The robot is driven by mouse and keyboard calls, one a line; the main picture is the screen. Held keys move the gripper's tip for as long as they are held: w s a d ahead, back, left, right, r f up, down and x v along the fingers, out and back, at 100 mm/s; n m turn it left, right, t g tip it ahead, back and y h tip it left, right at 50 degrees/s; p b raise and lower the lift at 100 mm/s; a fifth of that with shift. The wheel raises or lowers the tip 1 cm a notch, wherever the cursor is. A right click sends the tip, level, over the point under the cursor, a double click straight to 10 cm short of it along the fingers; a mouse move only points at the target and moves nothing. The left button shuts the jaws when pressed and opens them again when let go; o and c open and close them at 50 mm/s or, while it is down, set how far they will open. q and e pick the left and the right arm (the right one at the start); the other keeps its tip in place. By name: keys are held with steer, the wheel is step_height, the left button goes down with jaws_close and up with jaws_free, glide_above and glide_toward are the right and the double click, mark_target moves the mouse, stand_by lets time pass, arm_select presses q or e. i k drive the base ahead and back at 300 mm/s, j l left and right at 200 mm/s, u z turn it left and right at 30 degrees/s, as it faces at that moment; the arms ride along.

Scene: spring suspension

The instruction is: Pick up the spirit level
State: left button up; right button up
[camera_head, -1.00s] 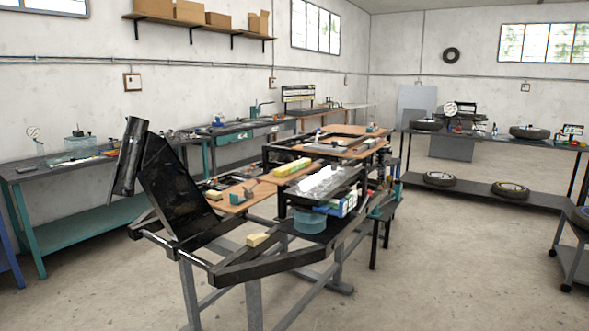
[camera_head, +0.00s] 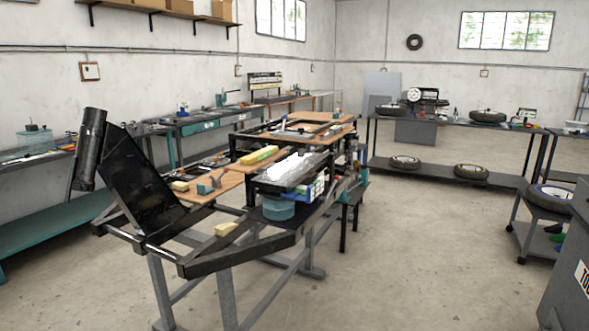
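A yellow bar (camera_head: 259,155), which looks like the spirit level, lies on the middle of the black metal frame assembly (camera_head: 215,262). It is small at this distance and I cannot make out vials on it. It lies beside a shiny silver tray-like part (camera_head: 294,170) and a wooden board (camera_head: 222,183). Neither of my grippers is in view.
The frame assembly rests on grey metal legs. A small pale wood block (camera_head: 226,229) sits on its near part. A bench with tyres (camera_head: 487,117) stands at the back right, a wheeled cart (camera_head: 548,225) at the right. Open floor (camera_head: 420,260) lies right of the frame.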

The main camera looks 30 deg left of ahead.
mark_target(248, 160)
steer(key=i+z, duration=0.2)
steer(key=z, duration=0.3)
steer(key=i, duration=2.2)
steer(key=i+u, duration=0.1)
steer(key=i, duration=0.55)
steer(key=i+l+u, duration=0.15)
steer(key=i, duration=0.5)
steer(key=i+l+u, duration=0.1)
steer(key=i, duration=0.55)
steer(key=i+l+u, duration=0.1)
steer(key=u, duration=2.35)
